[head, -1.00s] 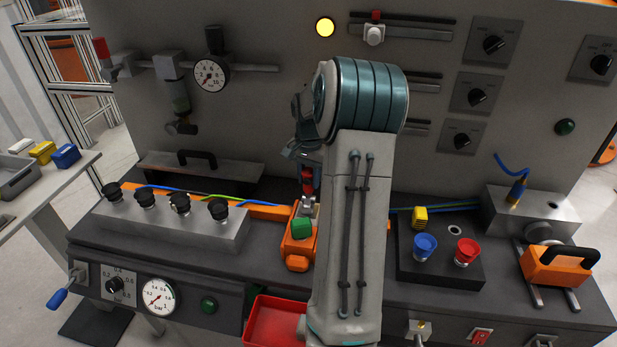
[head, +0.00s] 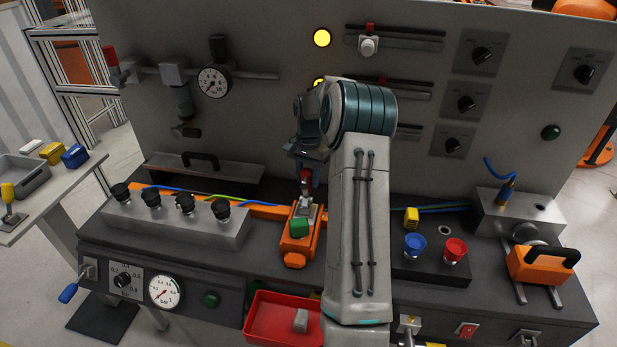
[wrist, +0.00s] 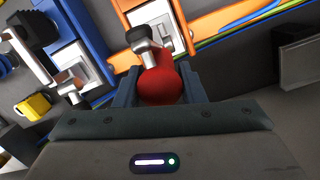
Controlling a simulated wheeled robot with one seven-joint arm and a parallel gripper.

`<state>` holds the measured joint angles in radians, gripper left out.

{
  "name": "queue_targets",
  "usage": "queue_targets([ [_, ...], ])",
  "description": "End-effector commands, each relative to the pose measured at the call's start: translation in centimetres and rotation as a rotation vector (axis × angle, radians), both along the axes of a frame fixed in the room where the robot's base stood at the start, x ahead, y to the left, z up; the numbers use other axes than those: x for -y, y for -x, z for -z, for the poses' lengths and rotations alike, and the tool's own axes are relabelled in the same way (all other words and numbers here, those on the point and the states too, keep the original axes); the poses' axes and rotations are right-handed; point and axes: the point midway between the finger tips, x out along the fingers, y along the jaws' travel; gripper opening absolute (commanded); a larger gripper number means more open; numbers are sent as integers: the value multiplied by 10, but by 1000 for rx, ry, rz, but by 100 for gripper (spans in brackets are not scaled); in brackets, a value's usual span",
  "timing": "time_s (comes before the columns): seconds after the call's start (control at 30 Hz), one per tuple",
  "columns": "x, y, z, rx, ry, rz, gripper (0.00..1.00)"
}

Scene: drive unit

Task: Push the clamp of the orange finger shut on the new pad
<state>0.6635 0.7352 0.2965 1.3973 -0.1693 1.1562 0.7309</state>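The orange finger (head: 296,258) stands on the dark bench in the head view, with a green pad (head: 299,228) on its front part. Its clamp (head: 305,211) has a metal lever with a red knob (head: 306,177) standing up behind the pad. My gripper (head: 306,163) is at this knob from above, its fingertips hard to make out there. In the wrist view the red knob (wrist: 162,86) sits between my two fingers, with no clear gap on either side. The metal clamp arm (wrist: 146,40) and a pale plate on orange show beyond it. The pad is not clear there.
A blue finger (wrist: 74,28) with a black-knobbed lever lies beside the orange one in the wrist view. In the head view a red tray (head: 262,312) holding a grey block is at the front. A valve block (head: 175,222) stands left, blue and red buttons (head: 414,246) right.

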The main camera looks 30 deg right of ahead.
Motion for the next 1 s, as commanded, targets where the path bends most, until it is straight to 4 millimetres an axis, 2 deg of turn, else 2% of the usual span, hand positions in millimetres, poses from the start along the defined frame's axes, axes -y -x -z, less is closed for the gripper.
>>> queue_targets([
  [0.33,-4,-1,0,-3,-2,-7,51],
  [0.47,-2,-2,-9,-3,0,-6,51],
  [0.57,0,-4,-26,1,0,-6,51],
  [0.8,6,-9,-83,3,0,-4,51],
  [1.0,10,-12,-118,-1,0,-2,51],
])
